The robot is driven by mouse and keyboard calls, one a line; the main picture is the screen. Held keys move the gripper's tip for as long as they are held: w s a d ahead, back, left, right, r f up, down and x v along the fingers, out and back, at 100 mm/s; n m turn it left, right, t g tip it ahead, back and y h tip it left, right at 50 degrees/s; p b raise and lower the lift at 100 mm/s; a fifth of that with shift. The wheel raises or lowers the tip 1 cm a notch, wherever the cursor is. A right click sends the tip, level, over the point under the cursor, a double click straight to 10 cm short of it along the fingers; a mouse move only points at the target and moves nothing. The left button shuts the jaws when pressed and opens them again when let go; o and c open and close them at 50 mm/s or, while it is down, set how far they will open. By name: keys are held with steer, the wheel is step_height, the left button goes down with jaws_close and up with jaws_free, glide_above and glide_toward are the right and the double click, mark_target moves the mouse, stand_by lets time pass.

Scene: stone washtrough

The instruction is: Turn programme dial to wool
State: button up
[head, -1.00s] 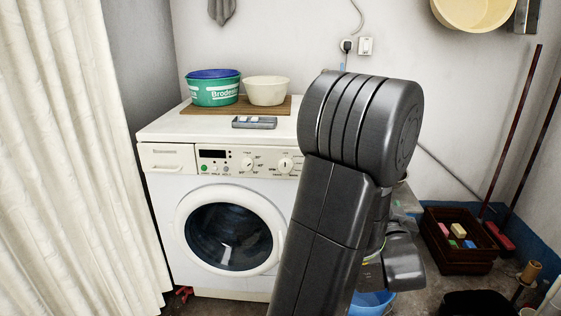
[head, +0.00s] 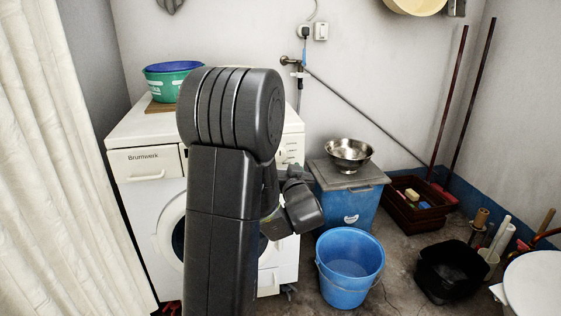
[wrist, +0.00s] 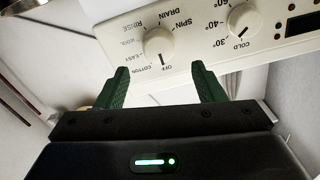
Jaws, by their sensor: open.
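The programme dial (wrist: 158,43) is a round cream knob on the washing machine's front panel, rotated in the wrist view. Its dark mark points at OFF; COTTON, EASY, WOOL, RINSE, SPIN and DRAIN are printed around it. My gripper (wrist: 160,68) is open, its two green fingers spread either side of the dial's line, apparently short of it and empty between. The washing machine (head: 140,195) is white and stands at the left in the head view. There my arm hides most of its panel and door, and the gripper's fingers are not clearly visible.
A temperature dial (wrist: 243,20) is beside the programme dial. A green tub (head: 172,85) stands on the machine. To its right are a blue bin (head: 350,205) with a steel bowl (head: 349,152) on top and a blue bucket (head: 348,292). A cream curtain (head: 60,160) hangs left.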

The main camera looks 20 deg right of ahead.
mark_target(281, 156)
steer(key=b+x, duration=0.1)
steer(key=x, duration=0.5)
steer(key=shift+w+d, duration=0.1)
steer(key=shift+w, duration=0.05)
steer(key=shift+c, duration=0.2)
steer(key=c, duration=0.9)
